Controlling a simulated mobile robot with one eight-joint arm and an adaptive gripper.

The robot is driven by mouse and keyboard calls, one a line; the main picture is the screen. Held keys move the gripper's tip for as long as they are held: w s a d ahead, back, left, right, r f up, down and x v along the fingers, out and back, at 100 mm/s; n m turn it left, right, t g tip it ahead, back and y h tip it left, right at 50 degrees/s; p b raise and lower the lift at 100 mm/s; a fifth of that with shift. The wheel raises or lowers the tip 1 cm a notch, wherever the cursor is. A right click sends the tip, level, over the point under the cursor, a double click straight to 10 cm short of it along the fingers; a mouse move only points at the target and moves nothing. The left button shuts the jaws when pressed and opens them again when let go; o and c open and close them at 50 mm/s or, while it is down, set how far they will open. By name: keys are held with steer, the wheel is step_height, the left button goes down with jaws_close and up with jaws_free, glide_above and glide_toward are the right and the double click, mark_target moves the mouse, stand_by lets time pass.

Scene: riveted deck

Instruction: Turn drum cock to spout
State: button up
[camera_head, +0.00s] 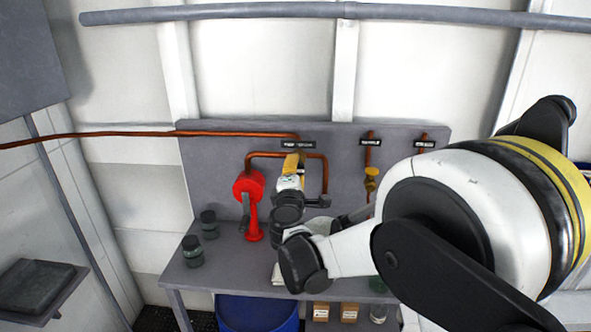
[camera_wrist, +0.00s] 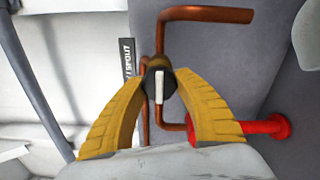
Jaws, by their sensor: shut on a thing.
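The drum cock (camera_wrist: 159,88) shows in the wrist view as a dark round knob with a pale bar across its face, on copper pipe. The bar stands close to upright in that picture. My gripper (camera_wrist: 160,78) has its yellow fingers on both sides of the knob, shut on it. In the head view my gripper (camera_head: 294,163) reaches the back panel just under the left label (camera_head: 297,144), and my wrist hides the cock. The label beside the knob in the wrist view (camera_wrist: 128,60) ends in what looks like "SPOUT".
A red hand pump (camera_head: 249,190) stands close left of my gripper. Copper pipes (camera_head: 265,154) run along the grey panel (camera_head: 220,170). A brass valve (camera_head: 371,180) is to the right. Two dark jars (camera_head: 208,224) stand on the bench's left; a blue drum (camera_head: 255,313) is below.

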steer(key=o, duration=1.2)
steer(key=s, duration=1.2)
steer(key=shift+a, duration=0.2)
